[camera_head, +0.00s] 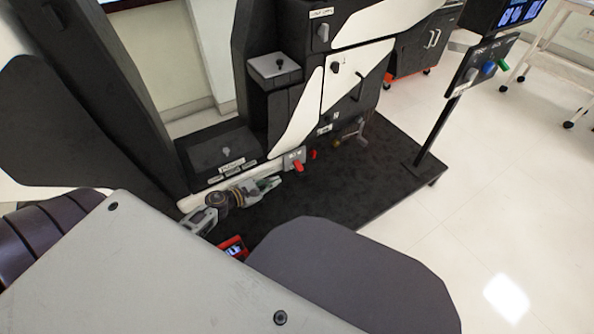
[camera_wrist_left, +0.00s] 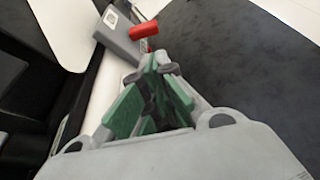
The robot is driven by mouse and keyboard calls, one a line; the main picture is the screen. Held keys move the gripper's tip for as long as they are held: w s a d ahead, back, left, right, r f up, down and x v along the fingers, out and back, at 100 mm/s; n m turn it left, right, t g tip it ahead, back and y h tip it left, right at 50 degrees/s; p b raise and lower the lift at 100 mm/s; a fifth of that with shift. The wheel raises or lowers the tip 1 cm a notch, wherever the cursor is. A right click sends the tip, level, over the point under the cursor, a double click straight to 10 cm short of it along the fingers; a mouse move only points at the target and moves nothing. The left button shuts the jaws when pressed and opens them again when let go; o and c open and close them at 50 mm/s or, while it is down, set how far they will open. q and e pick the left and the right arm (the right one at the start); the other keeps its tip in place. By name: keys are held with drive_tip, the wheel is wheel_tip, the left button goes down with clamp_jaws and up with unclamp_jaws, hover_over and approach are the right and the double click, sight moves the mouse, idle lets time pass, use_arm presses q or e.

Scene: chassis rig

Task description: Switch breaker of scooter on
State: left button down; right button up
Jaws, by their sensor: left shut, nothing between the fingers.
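A small grey box with a red switch lever (camera_head: 298,166) sits low on the black and white chassis rig (camera_head: 293,125). I take it to be the breaker; its label is too small to read. In the left wrist view the red lever (camera_wrist_left: 144,30) sticks out sideways from the grey box (camera_wrist_left: 117,38), just beyond the fingertips. My left gripper (camera_head: 275,182), with green finger pads, is shut and empty. It is just left of and below the lever in the head view. Whether a fingertip touches the lever I cannot tell. My right gripper is out of view.
Another red knob (camera_head: 313,154) and a pedal-like metal part (camera_head: 352,132) are right of the lever. A post with a switch panel (camera_head: 482,66) stands at the right edge of the black platform (camera_head: 370,185).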

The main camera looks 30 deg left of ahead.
sight(300, 171)
use_arm(q)
drive_tip(key=shift+w, duration=0.1)
idle(0.4)
drive_tip(key=b+x, duration=0.2)
drive_tip(key=x, duration=0.8)
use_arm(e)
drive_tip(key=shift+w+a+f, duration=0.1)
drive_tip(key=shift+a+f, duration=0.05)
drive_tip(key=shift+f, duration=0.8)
